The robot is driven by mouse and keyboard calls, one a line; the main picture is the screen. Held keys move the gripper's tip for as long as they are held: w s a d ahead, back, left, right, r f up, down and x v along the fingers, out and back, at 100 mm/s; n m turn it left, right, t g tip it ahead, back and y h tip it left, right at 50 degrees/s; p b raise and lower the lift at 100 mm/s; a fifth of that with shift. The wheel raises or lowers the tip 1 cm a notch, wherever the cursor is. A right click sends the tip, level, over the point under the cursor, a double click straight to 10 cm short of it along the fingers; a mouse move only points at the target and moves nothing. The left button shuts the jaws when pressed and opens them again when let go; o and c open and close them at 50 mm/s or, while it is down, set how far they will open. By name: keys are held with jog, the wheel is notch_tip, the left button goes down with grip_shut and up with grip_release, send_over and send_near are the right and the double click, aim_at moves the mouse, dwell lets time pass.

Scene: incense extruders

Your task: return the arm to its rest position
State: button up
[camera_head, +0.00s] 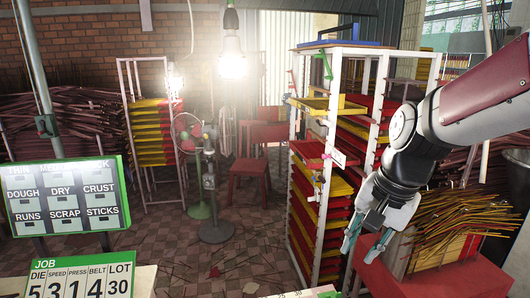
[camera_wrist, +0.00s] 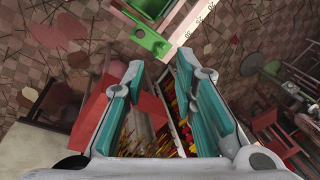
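My gripper (camera_head: 367,234) hangs at the right of the head view, pointing downward at the end of my arm. Its teal-padded fingers are spread apart with nothing between them. The wrist view shows the same open fingers (camera_wrist: 160,105) from behind, with a wide gap between them. In the head view the gripper is in front of the tall white rack and to the left of a box of incense sticks (camera_head: 452,230). It appears apart from both, though the exact distance is hard to tell.
A tall white rack (camera_head: 333,75) with red and yellow trays stands left of my gripper. A red stand (camera_head: 395,283) is below it. A green-framed board (camera_head: 65,196) and job sign (camera_head: 80,278) are at left. A lit bulb (camera_head: 232,66) hangs above. Tiled floor (camera_head: 165,240) lies open mid-view.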

jog(key=s+r+n+t, duration=0.1)
jog(key=s+n, duration=0.1)
jog(key=s, duration=0.3)
jog(key=s+r+n+t+h, duration=0.1)
jog(key=s+r+n, duration=0.1)
jog(key=s, duration=0.3)
jog(key=s+d+r+n+t, duration=0.1)
jog(key=s+r+n, duration=0.1)
jog(key=s+n, duration=0.2)
jog(key=shift+s+r, duration=0.25)
jog(key=shift+s, duration=0.5)
jog(key=shift+o, duration=0.5)
